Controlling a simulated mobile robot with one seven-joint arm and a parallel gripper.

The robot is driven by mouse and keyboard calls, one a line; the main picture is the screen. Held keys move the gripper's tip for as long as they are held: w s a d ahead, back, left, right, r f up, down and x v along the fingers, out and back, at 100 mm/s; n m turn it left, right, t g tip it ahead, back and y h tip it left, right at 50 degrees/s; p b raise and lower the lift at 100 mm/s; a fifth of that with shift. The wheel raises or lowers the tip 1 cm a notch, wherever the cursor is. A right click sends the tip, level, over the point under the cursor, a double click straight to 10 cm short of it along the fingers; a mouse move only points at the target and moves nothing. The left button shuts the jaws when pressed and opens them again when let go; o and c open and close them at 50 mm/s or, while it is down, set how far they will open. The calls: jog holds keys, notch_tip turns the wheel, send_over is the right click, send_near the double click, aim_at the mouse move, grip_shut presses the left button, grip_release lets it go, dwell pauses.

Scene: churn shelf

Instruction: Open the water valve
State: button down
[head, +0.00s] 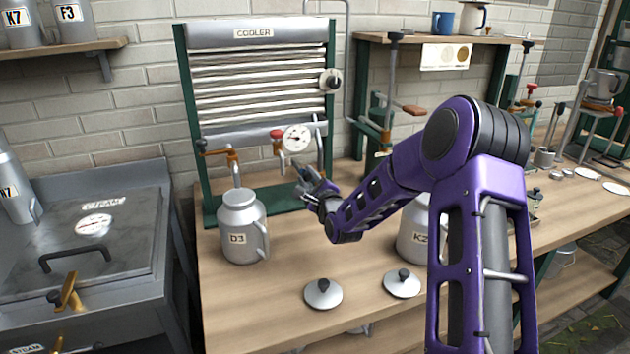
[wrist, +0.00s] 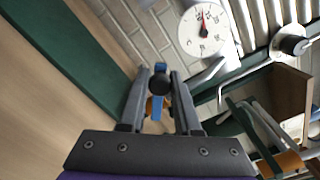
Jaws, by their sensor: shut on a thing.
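My gripper (head: 306,176) is in front of the lower part of the cooler (head: 254,33), just below its round gauge (head: 298,138). In the wrist view, my gripper (wrist: 158,88) is shut on a blue valve handle (wrist: 158,112) with a dark round end. Brass fitting shows behind it, between the fingers. The handle looks like the water valve, but no water label is readable. In the head view my gripper hides it. The gauge also shows at the top of the wrist view (wrist: 204,30).
A can marked D3 (head: 239,235) stands under a brass spout, left of my gripper. A red-knobbed tap (head: 278,137) is close by on the left. Another can (head: 412,243) is partly behind my arm. Two lids (head: 323,294) (head: 402,284) lie on the bench front.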

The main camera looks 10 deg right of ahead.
jog(key=w+d+r+m+p, duration=0.1)
jog(key=d+r+m, duration=0.2)
jog(key=d+m, duration=0.3)
jog(key=shift+m, duration=2.2)
jog(key=shift+w, duration=0.1)
jog(key=c, duration=0.6)
grip_release()
jog(key=s+d, duration=0.1)
jog(key=s, duration=0.4)
jog(key=s+d+p, duration=0.1)
jog(key=s, duration=0.5)
jog(key=s+d, duration=0.1)
jog(key=s, duration=0.5)
jog(key=shift+d, duration=0.2)
